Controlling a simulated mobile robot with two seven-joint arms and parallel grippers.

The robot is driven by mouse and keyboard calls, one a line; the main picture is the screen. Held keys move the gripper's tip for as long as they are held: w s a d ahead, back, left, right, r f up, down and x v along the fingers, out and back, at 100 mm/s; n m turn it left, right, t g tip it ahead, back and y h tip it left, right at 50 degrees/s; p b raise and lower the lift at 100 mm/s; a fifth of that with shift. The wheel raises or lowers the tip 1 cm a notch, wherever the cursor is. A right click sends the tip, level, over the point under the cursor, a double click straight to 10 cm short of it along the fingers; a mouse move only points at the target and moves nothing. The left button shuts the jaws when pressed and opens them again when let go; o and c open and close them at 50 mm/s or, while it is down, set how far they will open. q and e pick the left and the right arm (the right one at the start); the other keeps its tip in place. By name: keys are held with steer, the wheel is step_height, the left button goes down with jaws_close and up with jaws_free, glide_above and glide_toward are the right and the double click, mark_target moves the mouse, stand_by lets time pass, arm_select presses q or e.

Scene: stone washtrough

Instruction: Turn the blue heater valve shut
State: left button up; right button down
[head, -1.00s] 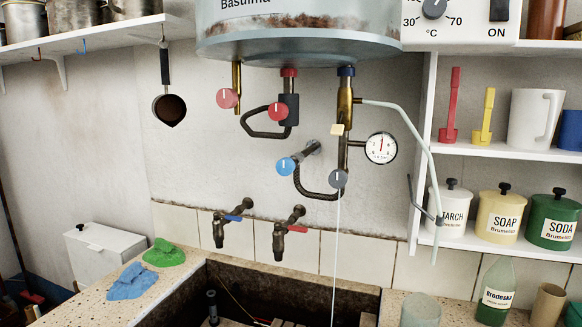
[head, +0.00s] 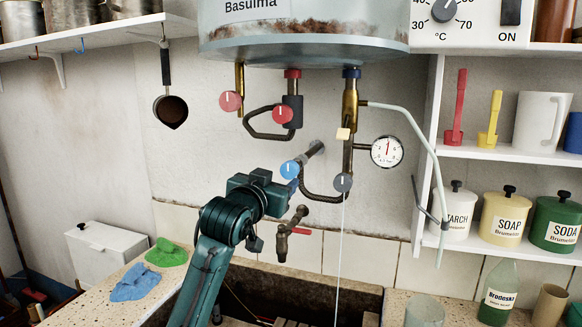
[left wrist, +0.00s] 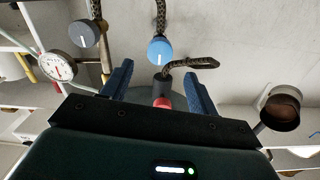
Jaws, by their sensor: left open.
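The blue heater valve (head: 290,169) is a round knob with a white mark that looks upright, on a pipe coming from the wall below the heater. My left gripper (head: 284,186) is just below and left of it, with its arm rising from the trough. In the left wrist view the blue knob (left wrist: 160,50) appears beyond the fingertips, roughly centred between them. My left gripper (left wrist: 158,72) is open there, its two blue fingers apart with nothing held. Whether a finger touches the knob I cannot tell. My right gripper is not in view.
A grey knob (head: 343,182) and a gauge (head: 387,152) are right of the blue knob. Red knobs (head: 283,114) (head: 230,101) hang above. A red-handled tap (head: 290,234) is close beside my arm. A ladle (head: 170,110) hangs at left; a shelf (head: 490,153) stands right.

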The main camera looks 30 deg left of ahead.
mark_target(288, 171)
arm_select(q)
steer(key=p+x, duration=0.2)
steer(key=x, duration=0.8)
steer(key=shift+w+d, duration=0.1)
steer(key=shift+c, duration=0.3)
steer(key=c, duration=0.9)
